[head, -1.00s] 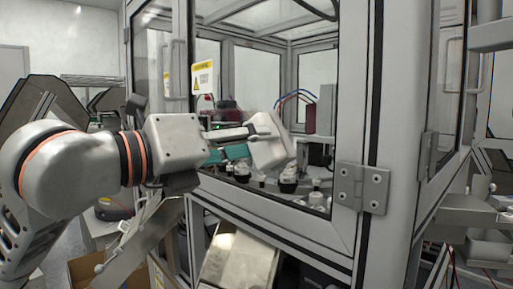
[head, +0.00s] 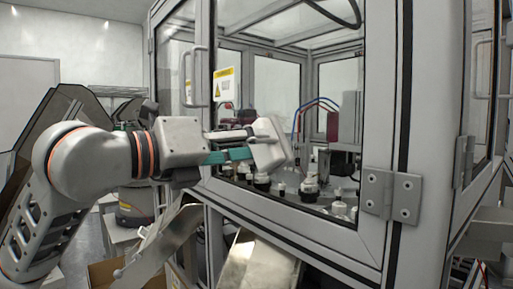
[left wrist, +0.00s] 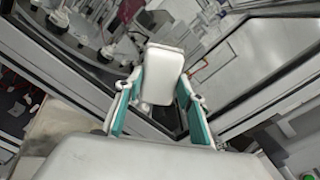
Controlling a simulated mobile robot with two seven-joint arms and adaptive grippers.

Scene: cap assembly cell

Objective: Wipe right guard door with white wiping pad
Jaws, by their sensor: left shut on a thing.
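My left gripper (head: 247,143) is shut on the white wiping pad (head: 271,146), a thick rounded block. In the left wrist view, the pad (left wrist: 163,70) stands upright between the two teal-lined fingers (left wrist: 160,92). The framed clear guard door (head: 292,120) fills the middle of the head view, with a metal hinge (head: 391,194) on its right frame. The pad is in front of the lower left part of the pane. I cannot tell whether it touches the pane. My right gripper is not in view.
A yellow warning label (head: 226,86) is on the upper left of the pane. A vertical handle (head: 196,76) stands at the left. Machine parts with white and black caps (head: 310,186) show behind the pane. A cardboard box (head: 112,273) and a slanted metal chute (head: 245,265) are below.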

